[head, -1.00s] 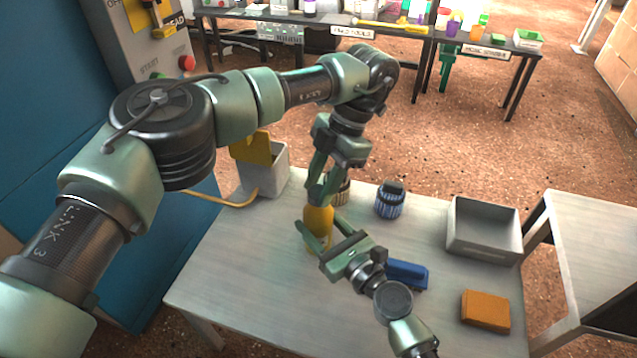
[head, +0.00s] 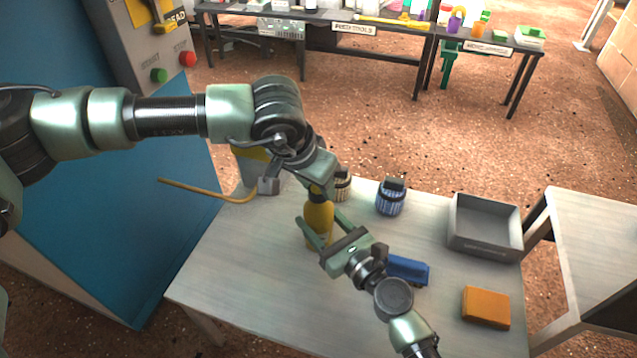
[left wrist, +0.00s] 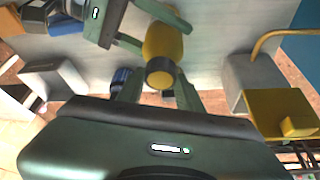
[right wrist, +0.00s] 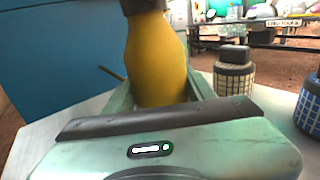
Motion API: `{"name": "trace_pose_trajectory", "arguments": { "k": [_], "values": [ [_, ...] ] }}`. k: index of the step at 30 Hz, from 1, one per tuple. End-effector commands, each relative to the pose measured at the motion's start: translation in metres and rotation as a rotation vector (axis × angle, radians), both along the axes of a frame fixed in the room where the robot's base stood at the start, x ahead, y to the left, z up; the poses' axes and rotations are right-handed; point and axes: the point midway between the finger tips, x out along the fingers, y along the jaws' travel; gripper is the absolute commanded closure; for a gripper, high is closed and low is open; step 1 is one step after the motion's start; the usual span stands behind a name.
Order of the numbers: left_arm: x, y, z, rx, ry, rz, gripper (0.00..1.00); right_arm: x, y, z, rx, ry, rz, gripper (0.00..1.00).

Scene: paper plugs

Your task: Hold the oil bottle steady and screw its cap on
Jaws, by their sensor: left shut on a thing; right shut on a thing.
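The yellow oil bottle (head: 319,222) stands upright on the table. It also shows in the right wrist view (right wrist: 156,62) and the left wrist view (left wrist: 163,41). My right gripper (head: 322,228) is shut on the bottle's body, with a finger on either side. The dark cap (left wrist: 160,73) sits at the bottle's top, between the fingers of my left gripper (left wrist: 159,84). My left gripper is shut on the cap and comes from above. In the head view the left gripper mostly hides the cap. How far the cap is threaded cannot be told.
A tan jar (right wrist: 234,70) and a blue jar (head: 390,198) stand behind the bottle. A blue block (head: 408,269), an orange block (head: 486,307) and a grey tray (head: 484,250) lie to the right. A grey bin with a yellow piece (left wrist: 278,110) is nearby.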

Motion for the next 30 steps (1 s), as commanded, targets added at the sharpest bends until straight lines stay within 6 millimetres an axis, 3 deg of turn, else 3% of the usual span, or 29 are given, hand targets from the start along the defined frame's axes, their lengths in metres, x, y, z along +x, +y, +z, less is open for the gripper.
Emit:
{"name": "trace_pose_trajectory", "arguments": {
  "k": [4,5,7,8,20,30],
  "values": [
    [0.000,0.000,0.000,0.002,0.001,-0.008,1.00,0.000,0.000,0.000,-0.002,0.000,0.000,1.00],
    [0.000,0.000,0.000,0.003,0.001,-0.007,0.62,0.000,0.000,0.000,-0.002,0.000,0.000,1.00],
    [0.000,0.000,0.000,0.003,0.001,-0.007,0.42,0.000,0.000,-0.001,-0.002,0.000,0.000,1.00],
    [0.000,0.000,-0.001,0.003,0.001,-0.007,0.39,0.000,0.000,-0.001,-0.002,0.000,0.000,1.00],
    [-0.002,0.001,0.005,0.004,0.001,-0.005,0.39,0.000,0.000,0.000,-0.001,0.000,-0.001,1.00],
    [-0.022,0.016,0.066,0.002,-0.002,-0.004,0.39,0.000,0.000,0.000,-0.001,0.000,-0.001,1.00]
  ]
}}
